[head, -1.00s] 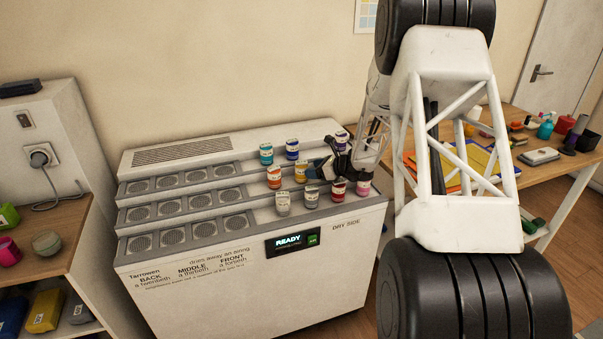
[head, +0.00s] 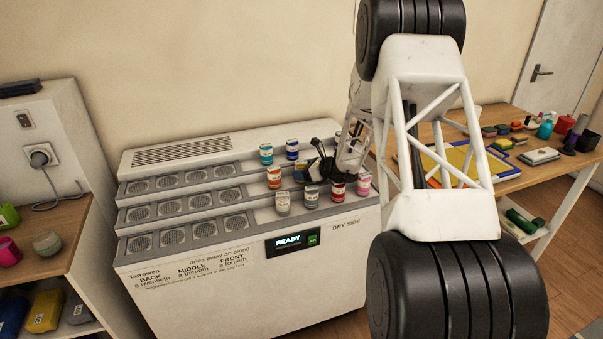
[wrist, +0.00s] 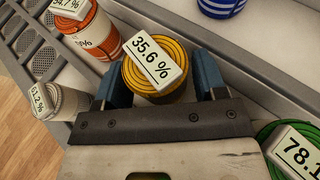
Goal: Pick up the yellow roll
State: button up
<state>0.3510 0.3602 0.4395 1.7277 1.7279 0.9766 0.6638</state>
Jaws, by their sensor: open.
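The yellow roll (wrist: 176,91) stands between my gripper's two blue fingers in the wrist view, with a white tag reading 35.6 % on its top. My gripper (wrist: 160,80) is open, one finger on each side of the roll. I cannot tell whether the fingers touch it. In the head view the yellow roll (head: 299,174) is mostly hidden behind my gripper (head: 312,172), which is at the middle step of the white stepped unit.
An orange roll (wrist: 96,36) is close on the left, with a white roll (wrist: 70,103) below it. A green-edged roll (wrist: 268,134) is at the lower right and a blue roll (wrist: 221,6) at the top. The stepped unit's panel (head: 289,241) reads READY.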

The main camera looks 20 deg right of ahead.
jog(key=shift+w+a+f, duration=0.1)
jog(key=shift+a, duration=0.05)
dwell(0.4)
jog(key=c, duration=0.7)
jog(key=shift+c, duration=0.2)
jog(key=shift+r, duration=5.05)
